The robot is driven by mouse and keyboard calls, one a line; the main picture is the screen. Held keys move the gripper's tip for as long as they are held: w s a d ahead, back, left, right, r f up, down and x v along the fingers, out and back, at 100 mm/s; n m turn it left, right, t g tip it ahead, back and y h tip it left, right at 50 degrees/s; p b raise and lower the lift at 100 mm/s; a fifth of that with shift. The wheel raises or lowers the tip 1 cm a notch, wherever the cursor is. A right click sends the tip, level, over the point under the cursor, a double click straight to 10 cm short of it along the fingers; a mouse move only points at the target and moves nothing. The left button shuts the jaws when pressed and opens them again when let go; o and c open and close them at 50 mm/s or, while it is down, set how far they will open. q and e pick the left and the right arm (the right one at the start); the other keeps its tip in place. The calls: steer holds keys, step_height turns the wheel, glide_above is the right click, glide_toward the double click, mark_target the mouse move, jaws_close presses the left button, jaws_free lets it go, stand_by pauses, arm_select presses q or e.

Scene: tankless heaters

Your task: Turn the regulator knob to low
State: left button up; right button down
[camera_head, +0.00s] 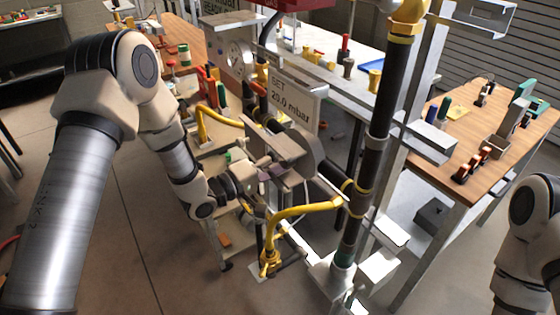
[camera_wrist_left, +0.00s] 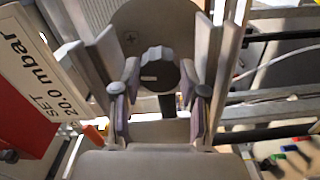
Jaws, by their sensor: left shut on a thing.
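The regulator knob (camera_wrist_left: 158,68) is dark with a pale scalloped rim. It sits on a round grey regulator body (camera_wrist_left: 150,25) with a plus mark at its upper left. A short white line on the knob's face lies to the left of its centre. My left gripper (camera_wrist_left: 160,82) has a finger on each side of the knob and is shut on it. In the head view my left gripper (camera_head: 272,160) is at the round regulator body (camera_head: 305,150), and the knob is hidden there. My right gripper is out of view.
A sign (camera_head: 290,100) reading "SET 20.0 mbar" stands just behind the regulator. A yellow pipe (camera_head: 300,210) runs below it to a tall dark pipe (camera_head: 375,130). Wooden tables (camera_head: 535,140) with tools stand left and right. Open floor (camera_head: 120,240) lies at the front left.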

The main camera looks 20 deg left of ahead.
arm_select(q)
steer(key=shift+n, duration=0.5)
steer(key=o, duration=0.9)
steer(key=shift+c, duration=0.2)
